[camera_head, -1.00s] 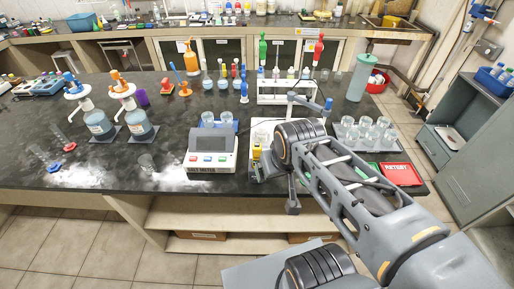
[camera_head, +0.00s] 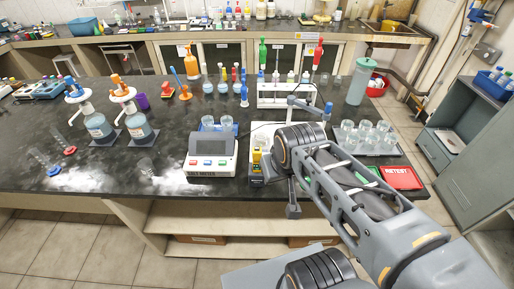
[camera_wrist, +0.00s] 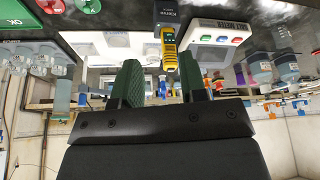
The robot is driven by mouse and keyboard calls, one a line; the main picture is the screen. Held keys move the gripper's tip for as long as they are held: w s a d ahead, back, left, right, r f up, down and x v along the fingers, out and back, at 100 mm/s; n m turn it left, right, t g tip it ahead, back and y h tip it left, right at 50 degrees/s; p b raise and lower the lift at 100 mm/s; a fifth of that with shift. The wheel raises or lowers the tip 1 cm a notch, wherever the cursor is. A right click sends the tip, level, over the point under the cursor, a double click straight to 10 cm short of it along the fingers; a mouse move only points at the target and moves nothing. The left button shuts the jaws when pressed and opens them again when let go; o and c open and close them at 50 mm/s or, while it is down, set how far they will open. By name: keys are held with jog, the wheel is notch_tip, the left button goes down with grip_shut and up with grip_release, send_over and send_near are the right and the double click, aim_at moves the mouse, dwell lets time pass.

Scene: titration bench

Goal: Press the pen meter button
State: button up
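The pen meter (camera_head: 257,157) is a small yellow device to the right of the white bench meter, partly hidden by my arm. In the wrist view, which is upside down, the yellow pen meter (camera_wrist: 168,46) shows upper middle with a small dark display on its body. I cannot make out its button clearly. My gripper (camera_wrist: 160,72) shows two green-padded fingers standing apart with nothing between them. The pen meter appears beyond the fingertips, in line with the gap and apart from them. In the head view my gripper's fingertips are hidden by my arm.
The white bench meter (camera_head: 210,153) with coloured buttons stands left of the pen meter. Glass beakers (camera_head: 366,134) stand to the right beside a red box (camera_head: 401,177). A white rack (camera_head: 287,94) stands behind. Bottles (camera_head: 138,127) are at the left.

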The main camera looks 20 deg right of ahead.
grip_shut()
dwell(1.0)
